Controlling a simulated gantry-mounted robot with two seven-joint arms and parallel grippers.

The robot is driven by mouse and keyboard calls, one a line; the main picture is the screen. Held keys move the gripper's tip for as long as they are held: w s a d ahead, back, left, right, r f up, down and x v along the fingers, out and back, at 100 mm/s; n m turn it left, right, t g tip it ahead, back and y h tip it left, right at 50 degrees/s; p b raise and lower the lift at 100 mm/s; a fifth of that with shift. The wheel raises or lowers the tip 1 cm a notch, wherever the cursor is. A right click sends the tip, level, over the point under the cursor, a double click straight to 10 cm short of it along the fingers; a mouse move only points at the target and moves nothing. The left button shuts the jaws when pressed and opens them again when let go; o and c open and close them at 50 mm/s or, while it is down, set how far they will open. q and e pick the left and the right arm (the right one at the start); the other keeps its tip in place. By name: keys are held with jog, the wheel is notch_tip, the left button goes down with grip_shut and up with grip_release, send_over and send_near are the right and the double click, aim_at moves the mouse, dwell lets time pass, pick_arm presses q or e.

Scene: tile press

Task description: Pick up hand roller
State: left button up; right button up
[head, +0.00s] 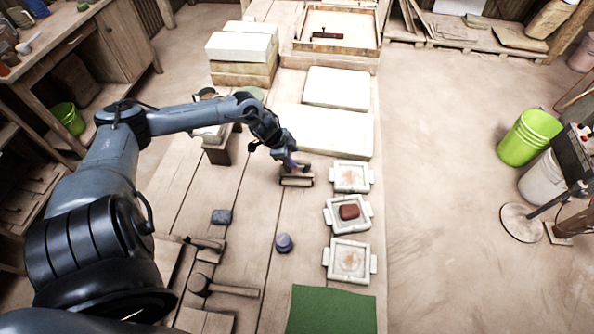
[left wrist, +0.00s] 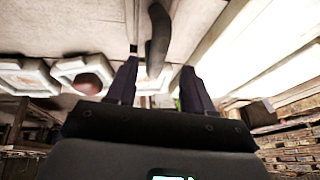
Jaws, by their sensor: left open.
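The hand roller (head: 296,181) lies on the wooden table, left of the nearby white moulds. In the head view my left gripper (head: 294,164) is right over it and hides part of it. In the left wrist view my left gripper (left wrist: 158,68) is open, its two dark fingers spread apart. A dark rounded bar, which looks like the roller's handle (left wrist: 158,42), shows in the gap between the fingers. I cannot tell whether either finger touches it. My right gripper is not in view.
Several white moulds stand in a column at right; the middle one holds a red-brown lump (head: 349,212). White slabs (head: 338,88) lie behind.

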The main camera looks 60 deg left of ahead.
aim_at(296, 161)
pick_arm(q)
jog(key=x, duration=0.2)
jog(key=b+x, duration=0.1)
jog(key=x, duration=0.1)
jog(key=shift+s+d, duration=0.1)
jog(key=shift+d, duration=0.1)
jog(key=shift+w+f, duration=0.25)
jog(key=shift+f, duration=0.3)
jog(key=shift+r, duration=0.1)
grip_shut()
